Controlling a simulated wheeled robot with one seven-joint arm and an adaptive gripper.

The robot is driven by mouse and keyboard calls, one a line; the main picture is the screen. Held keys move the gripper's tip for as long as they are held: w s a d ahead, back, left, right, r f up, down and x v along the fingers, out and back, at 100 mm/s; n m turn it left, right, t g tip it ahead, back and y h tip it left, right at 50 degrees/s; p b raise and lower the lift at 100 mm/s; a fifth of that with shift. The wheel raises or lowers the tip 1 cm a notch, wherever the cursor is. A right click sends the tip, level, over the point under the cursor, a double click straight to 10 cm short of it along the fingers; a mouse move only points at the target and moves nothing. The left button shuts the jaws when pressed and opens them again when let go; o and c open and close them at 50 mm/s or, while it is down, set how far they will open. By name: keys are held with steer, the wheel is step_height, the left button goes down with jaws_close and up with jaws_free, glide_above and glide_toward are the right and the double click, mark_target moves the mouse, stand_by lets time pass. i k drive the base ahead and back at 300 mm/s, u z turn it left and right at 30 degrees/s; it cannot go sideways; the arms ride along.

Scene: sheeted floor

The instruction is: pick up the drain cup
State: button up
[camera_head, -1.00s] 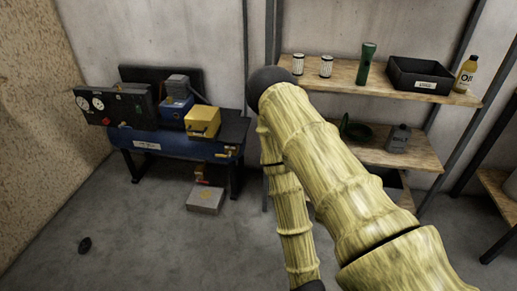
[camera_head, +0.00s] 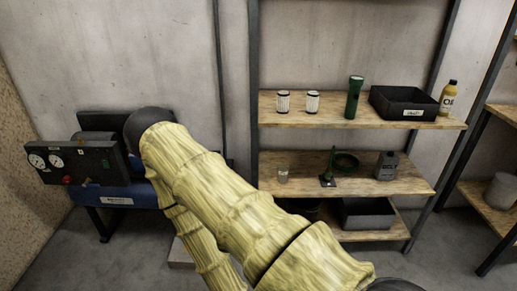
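A small, pale, clear-looking cup (camera_head: 283,174) stands upright at the left end of the middle shelf board and looks most like the drain cup. It is small in the picture, so I cannot be sure of it. My arm crosses the lower middle of the view, with its dark joint in front of the compressor bench. My gripper is not in view, so I cannot see whether it is open or holds anything.
The top board (camera_head: 350,113) holds two white filters (camera_head: 312,101), a green flashlight (camera_head: 354,97), a black bin (camera_head: 403,102) and an oil bottle (camera_head: 447,98). A gauge panel (camera_head: 80,161) stands left.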

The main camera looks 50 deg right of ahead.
mark_target(283, 174)
steer(key=z, duration=0.2)
steer(key=i, duration=0.9)
steer(key=z, duration=1.35)
steer(key=i, duration=0.6)
steer(key=z, duration=0.65)
